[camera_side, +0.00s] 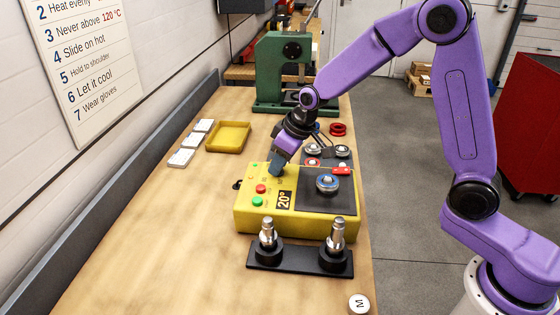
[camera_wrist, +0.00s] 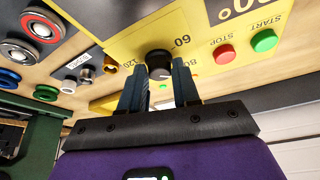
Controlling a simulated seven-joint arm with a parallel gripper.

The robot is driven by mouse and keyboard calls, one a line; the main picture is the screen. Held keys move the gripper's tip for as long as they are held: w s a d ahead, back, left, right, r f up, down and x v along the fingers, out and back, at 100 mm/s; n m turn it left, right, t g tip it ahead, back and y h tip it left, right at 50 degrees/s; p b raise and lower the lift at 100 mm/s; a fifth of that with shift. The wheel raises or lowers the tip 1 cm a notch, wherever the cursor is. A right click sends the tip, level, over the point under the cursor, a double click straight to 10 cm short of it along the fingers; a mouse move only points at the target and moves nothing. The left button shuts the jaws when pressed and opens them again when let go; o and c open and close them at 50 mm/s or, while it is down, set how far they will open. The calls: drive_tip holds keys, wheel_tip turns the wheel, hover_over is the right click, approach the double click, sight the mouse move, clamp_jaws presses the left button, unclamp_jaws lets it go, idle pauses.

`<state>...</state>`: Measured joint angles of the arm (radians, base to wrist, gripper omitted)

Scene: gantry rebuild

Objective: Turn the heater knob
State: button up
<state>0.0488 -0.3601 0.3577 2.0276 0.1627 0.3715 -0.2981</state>
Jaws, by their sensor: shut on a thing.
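The yellow heater box (camera_side: 245,213) stands on the bench, with a red stop button (camera_side: 260,188), a green start button (camera_side: 257,201) and a display reading 20° (camera_side: 284,200). My gripper (camera_side: 276,169) is down at the far left part of its top. In the wrist view the black heater knob (camera_wrist: 158,62) sits between the two fingertips of my gripper (camera_wrist: 159,82), which are shut on it. Scale marks such as 60 and 120 show beside the knob. In the side view the gripper hides the knob.
A bearing ring (camera_side: 327,184) lies on the dark plate of the heater. A black stand (camera_side: 300,260) with two metal posts is in front. A yellow tray (camera_side: 228,136) lies at the left, and a green press (camera_side: 284,75) stands behind. The front left bench is clear.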

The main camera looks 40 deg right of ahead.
drive_tip(key=m, duration=0.2)
drive_tip(key=m+h, duration=0.1)
drive_tip(key=m, duration=0.1)
drive_tip(key=shift+a+t+h, duration=0.15)
drive_tip(key=shift+t+h, duration=0.15)
drive_tip(key=m+h, duration=0.1)
drive_tip(key=m, duration=0.3)
drive_tip(key=shift+a+m+h, duration=0.1)
drive_tip(key=shift+m+h, duration=0.2)
drive_tip(key=shift+h, duration=0.1)
drive_tip(key=m+g+h, duration=0.1)
drive_tip(key=m, duration=0.3)
drive_tip(key=shift+a+m, duration=0.1)
drive_tip(key=shift+m, duration=0.2)
drive_tip(key=shift+w+m+g+h, duration=0.1)
drive_tip(key=shift+m+g+h, duration=0.5)
drive_tip(key=shift+m, duration=1.3)
drive_tip(key=o, duration=1)
